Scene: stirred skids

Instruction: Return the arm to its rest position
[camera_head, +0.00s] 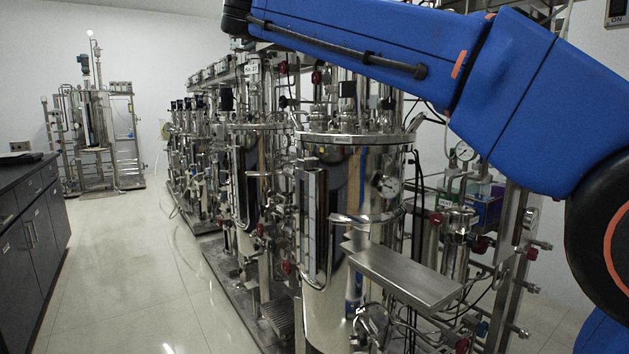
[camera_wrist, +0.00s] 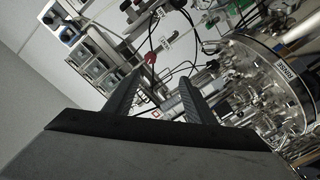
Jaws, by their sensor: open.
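My blue arm (camera_head: 400,60) reaches across the upper right of the head view, from the right edge to the top centre, in front of and above the nearest steel vessel. My gripper (camera_wrist: 160,98) shows in the wrist view as two dark fingers standing apart, with nothing between them. It is outside the head view. Behind the fingers are pipes, cables and a red knob (camera_wrist: 151,58).
A row of steel vessels (camera_head: 345,240) with valves and gauges stands close under my arm. A metal shelf plate (camera_head: 415,275) juts out in front. Dark cabinets (camera_head: 30,215) stand at the left, and another skid (camera_head: 95,125) at the back. The tiled floor (camera_head: 130,270) between is clear.

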